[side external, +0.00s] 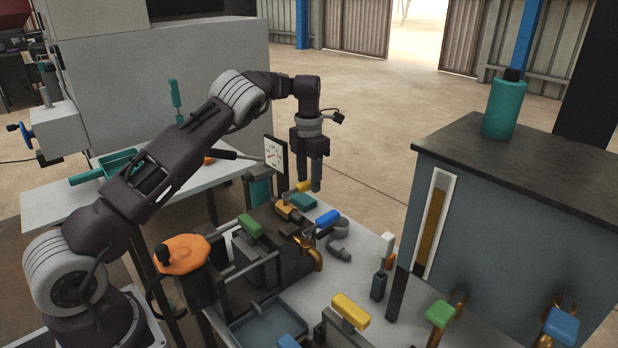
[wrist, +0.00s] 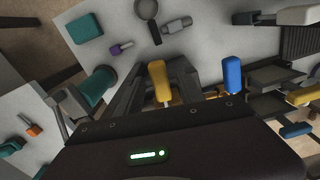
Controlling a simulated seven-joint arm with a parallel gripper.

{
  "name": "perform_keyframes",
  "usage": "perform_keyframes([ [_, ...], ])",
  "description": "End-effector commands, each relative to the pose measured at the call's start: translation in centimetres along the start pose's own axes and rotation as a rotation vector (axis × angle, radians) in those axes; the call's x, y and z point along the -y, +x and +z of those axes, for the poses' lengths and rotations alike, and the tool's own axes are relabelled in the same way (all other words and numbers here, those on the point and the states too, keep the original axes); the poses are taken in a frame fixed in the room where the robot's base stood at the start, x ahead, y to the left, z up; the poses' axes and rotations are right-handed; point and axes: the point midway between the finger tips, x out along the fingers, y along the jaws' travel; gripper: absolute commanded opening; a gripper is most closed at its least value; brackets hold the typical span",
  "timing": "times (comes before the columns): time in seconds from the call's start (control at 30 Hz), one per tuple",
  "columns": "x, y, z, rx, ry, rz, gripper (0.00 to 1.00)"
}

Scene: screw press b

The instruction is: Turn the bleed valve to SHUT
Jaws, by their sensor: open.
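My gripper (side external: 310,184) points down with its jaws open. A blue handle (side external: 328,217) is close by on the same bench, and shows to the right of the fingers in the wrist view (wrist: 232,74). No SHUT marking is readable, and I cannot tell which handle belongs to the bleed valve.
A green handle (side external: 250,225), a brass tap (side external: 309,252) and another yellow handle (side external: 350,310) crowd the bench. A grey cabinet (side external: 510,220) with a teal bottle (side external: 504,107) stands at the right.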

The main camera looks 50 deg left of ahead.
Motion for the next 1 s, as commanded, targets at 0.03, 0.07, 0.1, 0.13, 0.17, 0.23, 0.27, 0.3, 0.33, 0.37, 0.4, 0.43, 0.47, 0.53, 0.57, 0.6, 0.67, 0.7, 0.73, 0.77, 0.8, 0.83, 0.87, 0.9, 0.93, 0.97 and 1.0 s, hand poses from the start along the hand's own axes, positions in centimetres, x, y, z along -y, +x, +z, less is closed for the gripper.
perform_keyframes([
  [0.03,0.0,-0.1,0.0,0.0,0.0,0.0,0.45],
  [0.07,0.0,-0.2,0.0,0.0,0.0,0.001,0.45],
  [0.1,0.0,-0.7,0.1,0.002,0.0,0.001,0.45],
  [0.13,0.0,-1.1,0.0,0.001,0.0,0.001,0.45],
  [0.17,-0.1,-1.7,0.1,0.003,0.001,0.002,0.45],
  [0.23,-0.1,-3.3,0.1,0.004,0.002,0.002,0.45],
  [0.27,-0.1,-4.0,0.1,0.004,0.002,0.003,0.45],
  [0.3,-0.1,-4.8,0.1,0.004,0.0,0.003,0.45],
  [0.33,-0.1,-5.3,0.1,0.003,0.0,0.003,0.45],
  [0.37,-0.1,-5.8,0.1,0.003,0.0,0.002,0.45],
  [0.4,-0.1,-6.3,0.1,0.003,0.001,0.002,0.45],
  [0.43,0.0,-6.6,0.1,0.002,0.001,0.001,0.45],
  [0.47,0.0,-6.8,0.1,0.002,0.001,0.001,0.45],
  [0.53,0.0,-7.1,0.0,0.0,0.0,0.0,0.45],
  [0.57,0.0,-7.1,0.0,0.0,0.0,0.0,0.45],
  [0.6,0.0,-7.1,0.0,0.0,0.0,-0.001,0.45],
  [0.67,0.0,-7.1,0.0,0.0,0.0,-0.001,0.45],
  [0.7,0.0,-7.1,0.0,0.0,0.0,-0.001,0.45],
  [0.73,0.0,-7.1,0.0,0.0,0.0,0.0,0.43],
  [0.77,0.1,-7.1,0.0,-0.001,0.006,0.001,0.37],
  [0.8,0.5,-7.1,0.1,-0.003,0.04,0.009,0.29],
  [0.83,1.0,-7.2,0.2,-0.009,0.096,0.024,0.23],
  [0.87,1.8,-7.3,0.3,-0.016,0.182,0.044,0.17],
  [0.9,3.2,-7.5,0.5,-0.034,0.336,0.08,0.09],
  [0.93,4.3,-7.6,0.5,-0.053,0.472,0.11,0.03],
  [0.97,5.4,-7.9,0.5,-0.075,0.612,0.142,0.0],
  [1.0,6.7,-8.1,0.4,-0.108,0.797,0.179,0.0],
])
